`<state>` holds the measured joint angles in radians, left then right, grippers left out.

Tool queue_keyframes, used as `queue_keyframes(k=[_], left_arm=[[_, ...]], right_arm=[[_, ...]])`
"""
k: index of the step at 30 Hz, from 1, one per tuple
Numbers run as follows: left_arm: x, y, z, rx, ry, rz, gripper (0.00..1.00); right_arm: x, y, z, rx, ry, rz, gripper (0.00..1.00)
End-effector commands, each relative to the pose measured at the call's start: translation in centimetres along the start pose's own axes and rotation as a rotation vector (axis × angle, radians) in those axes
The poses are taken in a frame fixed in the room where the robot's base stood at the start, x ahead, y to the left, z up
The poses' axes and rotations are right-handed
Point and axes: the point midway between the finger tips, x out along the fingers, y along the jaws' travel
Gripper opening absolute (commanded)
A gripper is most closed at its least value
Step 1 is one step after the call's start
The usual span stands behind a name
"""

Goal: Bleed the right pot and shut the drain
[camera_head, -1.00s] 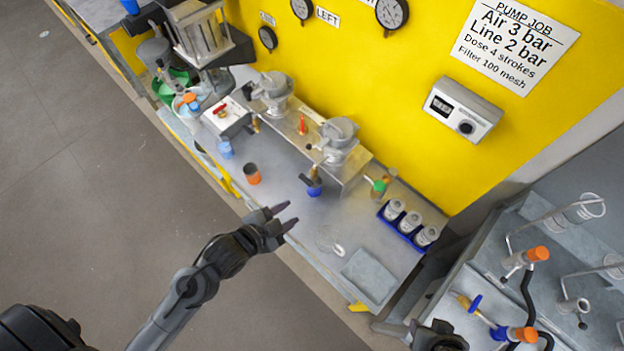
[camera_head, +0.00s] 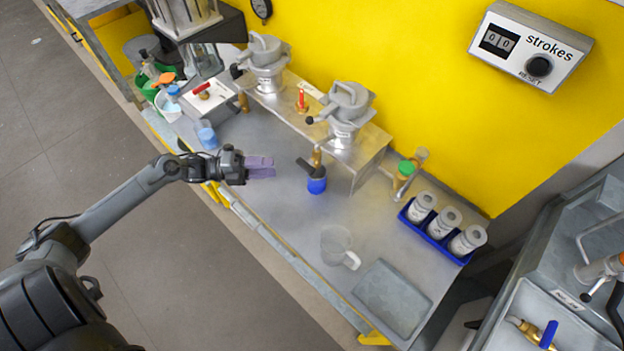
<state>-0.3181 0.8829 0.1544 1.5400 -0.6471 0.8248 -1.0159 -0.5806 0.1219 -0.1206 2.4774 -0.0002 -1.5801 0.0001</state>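The right pot (camera_head: 345,112), grey with a clamped lid, stands on the raised metal bench box. Below its front, a brass drain outlet (camera_head: 317,155) carries a dark lever (camera_head: 306,166), with a blue cup-like piece (camera_head: 316,185) underneath. A small red-handled valve (camera_head: 302,102) stands on the box between the pots. My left gripper (camera_head: 262,167) is over the bench, left of the drain and apart from it. Its purple fingers overlap from this angle, so I cannot tell their opening or whether anything is between them. No orange cup shows; the gripper covers about where it stood. My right gripper is out of view.
The left pot (camera_head: 267,65) and a blue cup (camera_head: 206,134) are to the left. A clear jug (camera_head: 338,246), a grey flat plate (camera_head: 392,298) and a blue rack (camera_head: 433,237) of white-lidded jars are to the right. Bare bench lies between gripper and jug.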

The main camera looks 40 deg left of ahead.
Motion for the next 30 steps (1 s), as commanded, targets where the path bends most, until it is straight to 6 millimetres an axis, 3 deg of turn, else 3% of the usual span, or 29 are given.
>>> queue_keyframes(k=[1, 3, 11, 30], left_arm=[[0.0, 1.0, 0.6, 0.020, 0.005, 0.005, 0.39], [0.1, 1.1, 1.1, 0.036, 0.009, 0.009, 0.39], [1.2, 1.1, 1.4, 0.047, 0.011, 0.004, 0.39], [10.1, 1.1, 1.3, 0.047, 0.010, 0.004, 0.39]], right_arm=[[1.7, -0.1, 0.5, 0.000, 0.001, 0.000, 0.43], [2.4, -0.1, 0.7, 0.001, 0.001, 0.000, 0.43], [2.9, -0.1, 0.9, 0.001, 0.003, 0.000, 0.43], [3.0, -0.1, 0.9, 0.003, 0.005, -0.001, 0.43]])
